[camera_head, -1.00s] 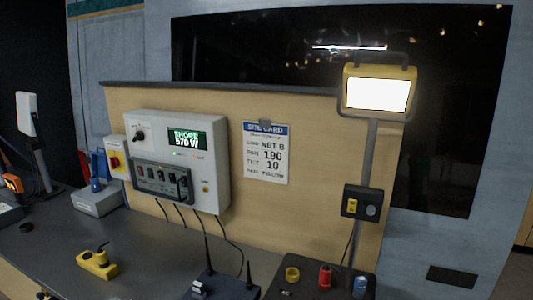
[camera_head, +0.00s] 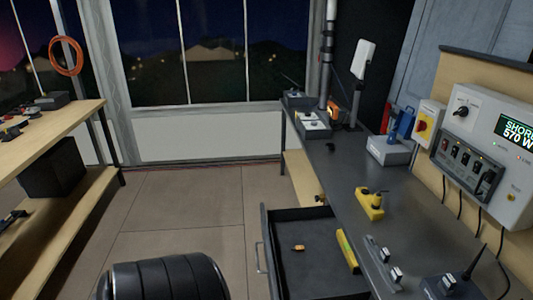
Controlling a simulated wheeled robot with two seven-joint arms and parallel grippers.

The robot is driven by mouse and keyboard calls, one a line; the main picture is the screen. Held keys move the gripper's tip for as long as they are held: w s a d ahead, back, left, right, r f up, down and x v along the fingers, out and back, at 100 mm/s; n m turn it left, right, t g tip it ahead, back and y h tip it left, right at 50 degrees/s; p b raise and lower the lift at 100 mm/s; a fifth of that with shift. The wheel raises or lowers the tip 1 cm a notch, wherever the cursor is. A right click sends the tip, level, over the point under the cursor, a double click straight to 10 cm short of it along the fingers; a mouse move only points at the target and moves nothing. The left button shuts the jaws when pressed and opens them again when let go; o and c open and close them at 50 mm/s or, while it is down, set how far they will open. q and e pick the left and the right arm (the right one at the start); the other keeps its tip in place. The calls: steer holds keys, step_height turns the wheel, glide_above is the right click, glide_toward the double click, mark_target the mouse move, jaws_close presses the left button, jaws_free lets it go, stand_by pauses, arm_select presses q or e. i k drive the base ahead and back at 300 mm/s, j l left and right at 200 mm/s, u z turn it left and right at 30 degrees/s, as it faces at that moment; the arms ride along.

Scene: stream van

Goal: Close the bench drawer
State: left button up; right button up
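The bench drawer (camera_head: 300,222) is pulled out from the left side of the dark-topped bench (camera_head: 345,178), at the bottom middle of the head view. It has a dark tray and a light bar handle (camera_head: 260,258) on its left front. Neither of my grippers is in view.
A black rounded seat-like object (camera_head: 165,278) stands left of the drawer, with a gap of floor (camera_head: 200,215) between. A wooden bench (camera_head: 60,135) with a lower shelf stands at the left. A yellow device (camera_head: 369,205) and radio units (camera_head: 385,265) sit on the dark bench top.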

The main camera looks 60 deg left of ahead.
mark_target(322, 271)
steer(key=k+u, duration=0.15)
steer(key=u, duration=0.3)
steer(key=k+u, duration=0.1)
steer(key=u, duration=1.2)
